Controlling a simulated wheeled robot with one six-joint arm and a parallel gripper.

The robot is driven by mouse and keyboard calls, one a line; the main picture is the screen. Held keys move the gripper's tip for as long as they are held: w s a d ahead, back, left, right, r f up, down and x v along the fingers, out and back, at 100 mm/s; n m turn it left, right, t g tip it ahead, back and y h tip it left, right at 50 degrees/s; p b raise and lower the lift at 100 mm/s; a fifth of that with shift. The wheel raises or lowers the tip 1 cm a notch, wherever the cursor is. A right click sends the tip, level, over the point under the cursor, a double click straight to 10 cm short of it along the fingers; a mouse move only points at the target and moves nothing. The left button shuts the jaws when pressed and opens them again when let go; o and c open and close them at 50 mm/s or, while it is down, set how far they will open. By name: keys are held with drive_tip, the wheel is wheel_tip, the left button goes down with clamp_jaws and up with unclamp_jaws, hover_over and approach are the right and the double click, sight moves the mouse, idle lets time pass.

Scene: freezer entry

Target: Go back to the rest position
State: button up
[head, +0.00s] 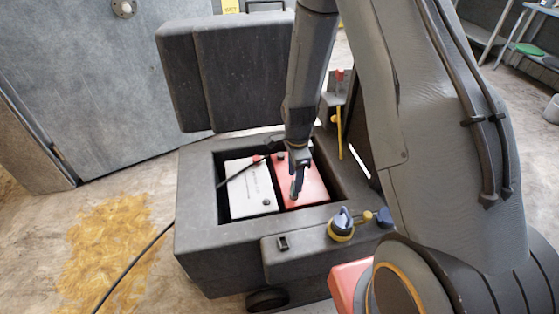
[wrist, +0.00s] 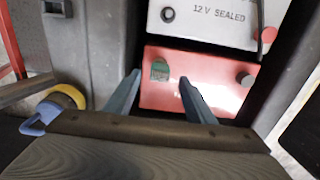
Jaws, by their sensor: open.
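My gripper (head: 297,188) hangs from my arm above the open battery bay of a dark grey wheeled machine. In the wrist view my gripper (wrist: 160,85) is open, its two blue-grey fingers apart over the red battery, with nothing between them. The red battery (head: 310,185) sits in the right part of the bay. It also shows in the wrist view (wrist: 220,92). Whether the fingers touch it I cannot tell. My arm hides part of its far end in the head view.
A white battery (head: 247,190) marked "12 V SEALED" lies beside the red one. The machine's raised lid (head: 225,75) stands behind the bay. A yellow-and-blue knob (head: 341,222) sits on the machine's front. A black cable (head: 130,270) crosses the floor. A grey door (head: 85,80) stands at the left.

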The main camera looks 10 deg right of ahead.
drive_tip(key=shift+r, duration=0.1)
drive_tip(key=s+r+n, duration=1.7)
drive_tip(key=r+n, duration=0.1)
drive_tip(key=r, duration=0.4)
drive_tip(key=shift+t, duration=0.3)
